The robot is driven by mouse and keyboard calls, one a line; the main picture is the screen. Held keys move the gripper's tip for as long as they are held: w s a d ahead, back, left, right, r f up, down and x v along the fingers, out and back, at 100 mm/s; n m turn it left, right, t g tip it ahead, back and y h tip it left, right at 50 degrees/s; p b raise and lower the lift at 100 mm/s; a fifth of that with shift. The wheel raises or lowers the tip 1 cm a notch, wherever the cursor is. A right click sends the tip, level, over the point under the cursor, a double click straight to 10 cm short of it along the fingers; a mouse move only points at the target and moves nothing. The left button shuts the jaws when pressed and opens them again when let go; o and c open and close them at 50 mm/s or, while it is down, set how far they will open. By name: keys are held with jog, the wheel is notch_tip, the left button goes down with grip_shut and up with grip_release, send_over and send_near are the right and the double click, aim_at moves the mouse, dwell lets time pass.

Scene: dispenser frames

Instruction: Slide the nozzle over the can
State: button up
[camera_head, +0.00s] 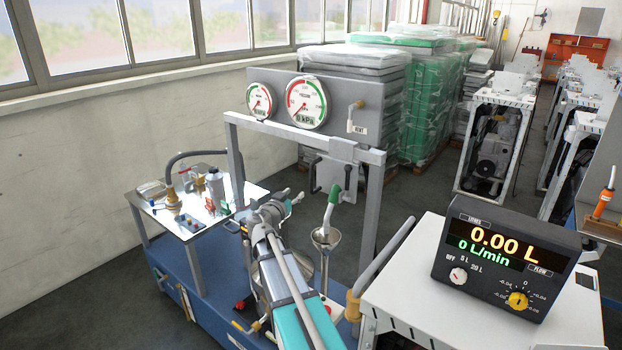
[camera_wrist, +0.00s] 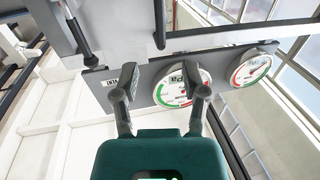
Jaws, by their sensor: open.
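A green-handled nozzle (camera_head: 333,205) hangs upright, its spout down in or just over a metal funnel-shaped holder (camera_head: 326,238) in front of the grey gauge frame. I cannot tell whether they touch. A small silver can-like bottle (camera_head: 215,186) stands on the side table at the left; I cannot tell for sure that it is the task's can. My gripper (camera_head: 294,198) is left of the nozzle and apart from it. In the wrist view my gripper (camera_wrist: 163,80) has its two fingers spread with nothing between them. Neither nozzle nor can is clear in that view.
The gauge panel (camera_head: 365,108) with two dials stands behind my gripper on a grey frame (camera_head: 372,210). A side table (camera_head: 200,226) holds several small items. A black flow display (camera_head: 505,258) sits on a white cabinet at the right. Wrapped pallets (camera_head: 430,110) stand behind.

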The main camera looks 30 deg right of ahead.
aim_at(311, 178)
jog(key=x, duration=1.3)
jog(key=shift+d, duration=0.15)
grip_shut()
